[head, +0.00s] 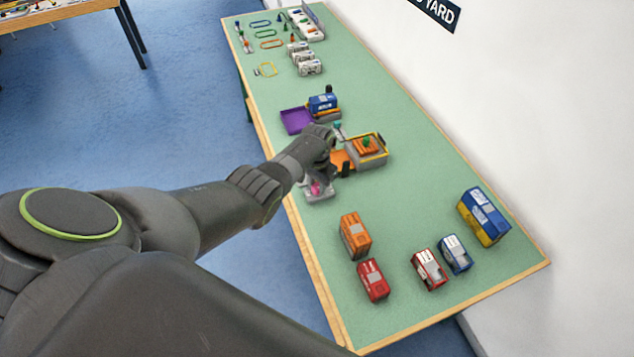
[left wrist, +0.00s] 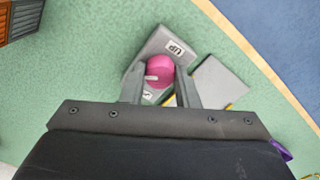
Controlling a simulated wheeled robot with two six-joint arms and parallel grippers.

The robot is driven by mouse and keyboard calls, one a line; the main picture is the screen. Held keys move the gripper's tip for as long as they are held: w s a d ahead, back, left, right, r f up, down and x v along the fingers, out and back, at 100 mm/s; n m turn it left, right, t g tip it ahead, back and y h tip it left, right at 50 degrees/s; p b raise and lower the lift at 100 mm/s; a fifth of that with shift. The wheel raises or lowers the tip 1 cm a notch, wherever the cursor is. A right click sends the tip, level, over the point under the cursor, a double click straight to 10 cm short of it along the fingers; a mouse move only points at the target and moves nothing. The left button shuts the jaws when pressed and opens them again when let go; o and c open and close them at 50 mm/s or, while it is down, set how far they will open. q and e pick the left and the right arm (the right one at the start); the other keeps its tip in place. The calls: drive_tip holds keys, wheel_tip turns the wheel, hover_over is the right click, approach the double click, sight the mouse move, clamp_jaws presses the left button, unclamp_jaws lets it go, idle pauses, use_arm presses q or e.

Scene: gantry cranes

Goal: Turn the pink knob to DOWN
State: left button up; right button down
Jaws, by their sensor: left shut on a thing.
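The pink knob (left wrist: 159,70) sits on a grey control box (left wrist: 158,42) with an UP label (left wrist: 175,50) beside it in the left wrist view. A second label below the knob is partly hidden by my gripper. My left gripper (left wrist: 160,88) is over the box, its two fingers shut on the knob from either side. In the head view my left gripper (head: 327,170) reaches over the table edge, and a bit of the pink knob (head: 316,188) shows under it on the grey box (head: 322,196). My right gripper is not in view.
Close beyond my gripper stand an orange and grey crane unit (head: 368,150) and a purple tray (head: 296,120) beside a blue container (head: 323,103). An orange container (head: 355,236) and a red one (head: 373,280) stand nearer. The green table (head: 400,215) has free room between them.

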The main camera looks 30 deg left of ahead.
sight(317, 186)
use_arm(q)
drive_tip(key=n, duration=0.5)
drive_tip(key=shift+w+r+n+p, duration=0.1)
drive_tip(key=shift+r+n+p, duration=0.05)
drive_tip(key=shift+n+p, duration=0.2)
drive_tip(key=n, duration=0.5)
drive_tip(key=shift+n+p, duration=0.35)
drive_tip(key=o, duration=1)
drive_tip(key=shift+c, duration=0.2)
wheel_tip(317, 186, up, 6)
drive_tip(key=p, duration=0.3)
drive_tip(key=shift+r+p, duration=0.15)
drive_tip(key=shift+p, duration=0.15)
wheel_tip(317, 186, up, 11)
